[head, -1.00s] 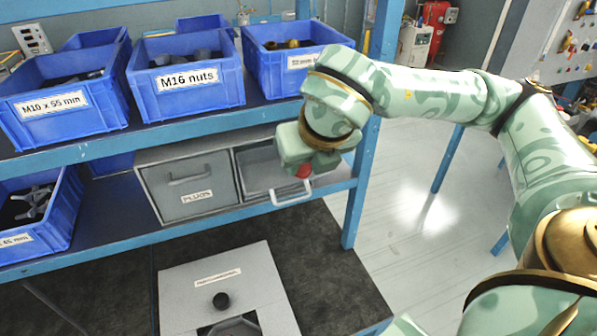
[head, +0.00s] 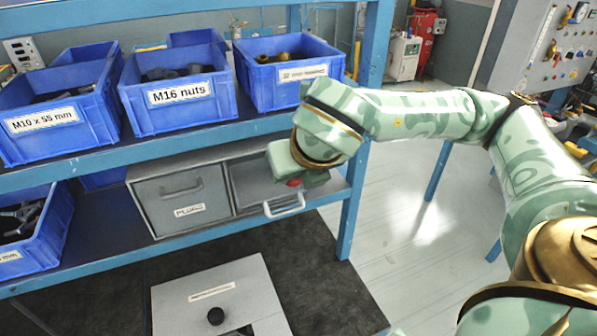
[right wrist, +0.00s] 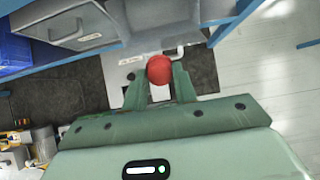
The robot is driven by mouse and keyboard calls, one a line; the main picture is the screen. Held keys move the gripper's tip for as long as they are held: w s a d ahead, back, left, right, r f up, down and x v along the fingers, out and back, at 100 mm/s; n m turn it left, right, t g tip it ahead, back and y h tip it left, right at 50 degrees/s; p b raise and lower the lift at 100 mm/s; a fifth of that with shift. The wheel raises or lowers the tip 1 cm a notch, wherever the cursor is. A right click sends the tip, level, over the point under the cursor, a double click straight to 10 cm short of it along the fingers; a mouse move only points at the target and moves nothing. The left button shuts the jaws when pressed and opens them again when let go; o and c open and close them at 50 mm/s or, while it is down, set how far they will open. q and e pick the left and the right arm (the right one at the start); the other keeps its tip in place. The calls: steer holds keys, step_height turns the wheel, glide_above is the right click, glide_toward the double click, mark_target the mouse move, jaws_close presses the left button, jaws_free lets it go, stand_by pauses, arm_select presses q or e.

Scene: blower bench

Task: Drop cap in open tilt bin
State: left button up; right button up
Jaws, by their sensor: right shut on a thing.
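A red cap (right wrist: 159,69) is held between the fingertips of my right gripper (right wrist: 160,84), which is shut on it. In the head view only a bit of the red cap (head: 294,182) shows below my right gripper (head: 298,176). The gripper is over the open tilt bin (head: 262,185), at the right on the lower shelf, and hides part of its inside. The bin's front is tipped out with its white handle (head: 285,205) low. My left gripper is out of view.
The closed PLUGS bin (head: 182,200) stands left of the open one. Above is the upper shelf with several blue bins, one marked M16 nuts (head: 180,95). A blue post (head: 352,205) stands just right of the open bin. A grey box with a black knob (head: 215,316) sits below.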

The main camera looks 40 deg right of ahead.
steer(key=w+d+f, duration=0.2)
steer(key=w+f, duration=0.1)
steer(key=w, duration=0.5)
steer(key=shift+w+f+p, duration=0.3)
steer(key=shift+w+p, duration=0.1)
steer(key=o, duration=1)
steer(key=shift+r, duration=0.1)
steer(key=b+v, duration=0.2)
steer(key=v, duration=1.4)
steer(key=shift+s, duration=0.15)
